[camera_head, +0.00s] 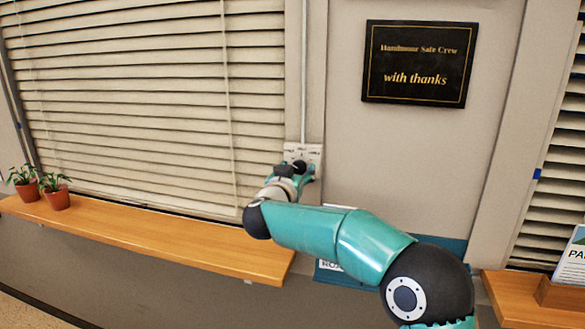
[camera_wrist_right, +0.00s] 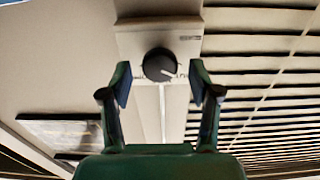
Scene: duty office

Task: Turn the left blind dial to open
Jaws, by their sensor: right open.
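The left blind dial is a round black knob on a pale wall plate (camera_head: 303,151), just right of the left blind (camera_head: 120,100). In the right wrist view the dial (camera_wrist_right: 158,64) sits ahead, between the fingertips, with a white pointer mark toward the lower right. My right gripper (camera_wrist_right: 160,85) is open, one finger on each side of the dial, and I see gaps between the fingers and the knob. In the head view my right gripper (camera_head: 297,172) is at the plate and hides part of it. The left blind's slats look tilted, with dark gaps between them. My left gripper is not in view.
A wooden sill (camera_head: 150,232) runs below the left blind, with two potted plants (camera_head: 56,194) at its far left. A black plaque (camera_head: 418,64) hangs right of the dial. A second blind (camera_head: 553,190) and sill (camera_head: 525,301) are at the right.

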